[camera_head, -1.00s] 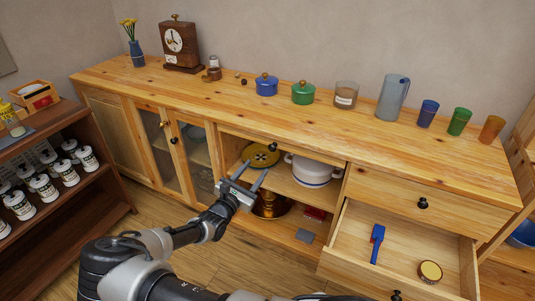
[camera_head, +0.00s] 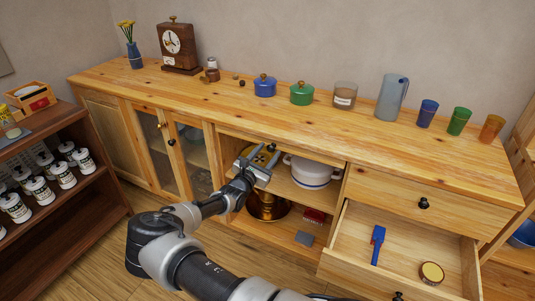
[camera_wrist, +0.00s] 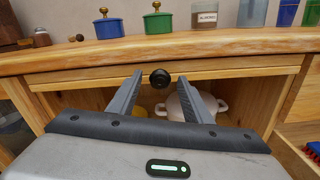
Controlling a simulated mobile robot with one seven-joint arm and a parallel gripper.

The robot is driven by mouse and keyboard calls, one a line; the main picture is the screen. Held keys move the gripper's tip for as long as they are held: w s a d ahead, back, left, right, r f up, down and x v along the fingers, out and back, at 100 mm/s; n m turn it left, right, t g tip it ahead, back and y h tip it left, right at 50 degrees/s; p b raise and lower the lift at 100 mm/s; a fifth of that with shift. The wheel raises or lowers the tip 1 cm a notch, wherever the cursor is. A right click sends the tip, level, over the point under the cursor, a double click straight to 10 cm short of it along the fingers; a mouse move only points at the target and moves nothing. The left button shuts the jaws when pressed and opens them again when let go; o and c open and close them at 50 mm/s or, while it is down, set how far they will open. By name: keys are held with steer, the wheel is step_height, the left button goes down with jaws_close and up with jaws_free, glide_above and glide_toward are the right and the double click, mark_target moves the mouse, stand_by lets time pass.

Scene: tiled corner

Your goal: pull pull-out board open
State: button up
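The pull-out board (camera_wrist: 235,73) is a thin wooden strip under the countertop's front edge, above an open compartment. It looks pushed in, flush with the cabinet front. Its round black knob (camera_wrist: 159,78) shows in the wrist view between my two fingertips, with gaps on both sides. My gripper (camera_wrist: 160,80) is open and empty. In the head view my gripper (camera_head: 263,159) is in front of the compartment, close to the knob (camera_head: 271,147). I cannot tell whether the fingertips reach past the knob.
A drawer (camera_head: 345,240) stands open at right, with a blue brush (camera_head: 377,244) and a round tin (camera_head: 431,272). A dark shelf (camera_head: 75,225) with jars stands at left. Lidded pots and cups line the countertop.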

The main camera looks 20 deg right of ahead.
jaws_close()
steer(key=p+v, duration=0.7)
steer(key=v, duration=1.4)
steer(key=shift+p, duration=0.3)
steer(key=shift+o, duration=0.4)
jaws_free()
steer(key=shift+r, duration=0.1)
steer(key=v, duration=1.7)
steer(key=shift+a, duration=0.1)
